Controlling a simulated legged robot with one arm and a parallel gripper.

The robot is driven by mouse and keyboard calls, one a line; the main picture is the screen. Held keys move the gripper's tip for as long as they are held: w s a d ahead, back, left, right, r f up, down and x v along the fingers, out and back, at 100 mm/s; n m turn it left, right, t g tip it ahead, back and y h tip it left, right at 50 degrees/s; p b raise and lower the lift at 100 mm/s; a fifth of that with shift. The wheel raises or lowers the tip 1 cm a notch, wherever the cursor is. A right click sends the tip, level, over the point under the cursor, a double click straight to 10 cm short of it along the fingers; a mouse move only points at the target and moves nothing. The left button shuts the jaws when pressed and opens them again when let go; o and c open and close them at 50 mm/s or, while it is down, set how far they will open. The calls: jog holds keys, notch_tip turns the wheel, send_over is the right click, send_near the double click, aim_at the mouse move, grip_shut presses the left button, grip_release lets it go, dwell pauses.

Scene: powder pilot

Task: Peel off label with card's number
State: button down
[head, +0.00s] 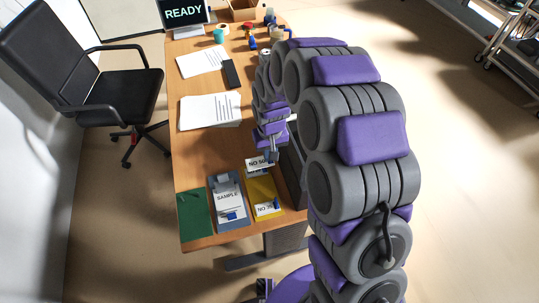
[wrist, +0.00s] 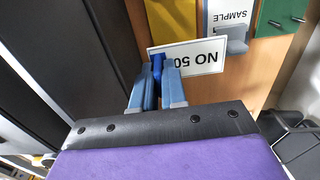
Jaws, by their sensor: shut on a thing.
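My gripper (head: 271,156) is over the near right part of the desk, shut on the blue tab of a white label (head: 259,164) that reads "NO 50". In the wrist view the gripper (wrist: 160,66) pinches this tab, and the label (wrist: 203,57) appears upside down. The held label's height above the desk is unclear.
A green folder (head: 195,213) lies at the desk's (head: 205,160) near left corner. Paper stacks (head: 208,112), a dark flat object (head: 231,74) and a "READY" screen (head: 184,14) are farther back. A black chair (head: 110,95) stands left.

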jog(key=shift+r+p, duration=0.75)
jog(key=shift+r, duration=1.05)
dwell(0.6)
